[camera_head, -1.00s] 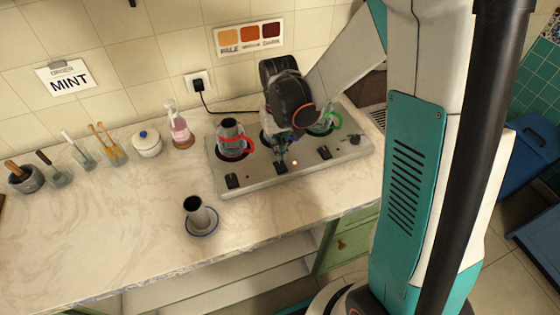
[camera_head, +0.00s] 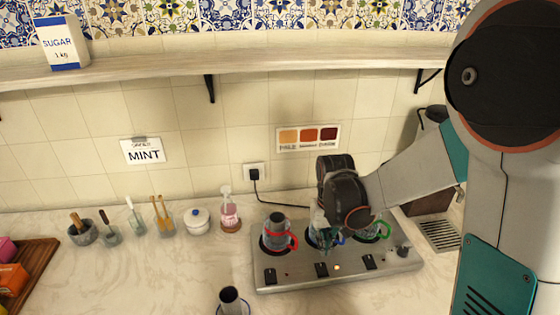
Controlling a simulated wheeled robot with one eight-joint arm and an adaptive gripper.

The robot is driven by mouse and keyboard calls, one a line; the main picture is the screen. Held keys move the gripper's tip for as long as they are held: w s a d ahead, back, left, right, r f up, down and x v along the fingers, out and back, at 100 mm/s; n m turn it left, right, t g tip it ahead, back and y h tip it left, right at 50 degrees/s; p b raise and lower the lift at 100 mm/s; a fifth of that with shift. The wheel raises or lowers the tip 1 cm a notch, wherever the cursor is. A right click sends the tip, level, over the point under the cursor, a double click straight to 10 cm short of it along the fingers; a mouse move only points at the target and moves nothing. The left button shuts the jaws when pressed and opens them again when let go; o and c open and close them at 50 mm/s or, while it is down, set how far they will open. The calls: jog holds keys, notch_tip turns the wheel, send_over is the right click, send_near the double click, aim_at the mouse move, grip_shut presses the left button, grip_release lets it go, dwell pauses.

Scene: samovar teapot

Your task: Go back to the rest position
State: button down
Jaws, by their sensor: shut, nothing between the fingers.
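My arm reaches in from the right, and my gripper (camera_head: 322,248) hangs over the middle of the hot plate unit (camera_head: 345,275). Its fingers are small in the view and partly hidden by the dark wrist; they are shut and hold nothing. A pot with a red handle and ring (camera_head: 277,235) stands on the left plate, to the left of my gripper. A pot with a green handle (camera_head: 374,231) stands on the right plate, partly behind my wrist. Something with a bit of blue shows behind the fingers at the middle plate, mostly hidden.
Several jars, a white sugar bowl (camera_head: 197,221) and a pink bottle (camera_head: 229,212) line the wall. A shelf (camera_head: 300,62) with a sugar box (camera_head: 62,43) runs above.

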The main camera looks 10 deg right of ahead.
jog(key=s+r+t+b, duration=0.2)
jog(key=s+r+t, duration=0.5)
jog(key=s+r, duration=0.7)
jog(key=shift+s+r+b, duration=0.25)
jog(key=shift+s+b, duration=0.05)
jog(key=shift+s, duration=0.2)
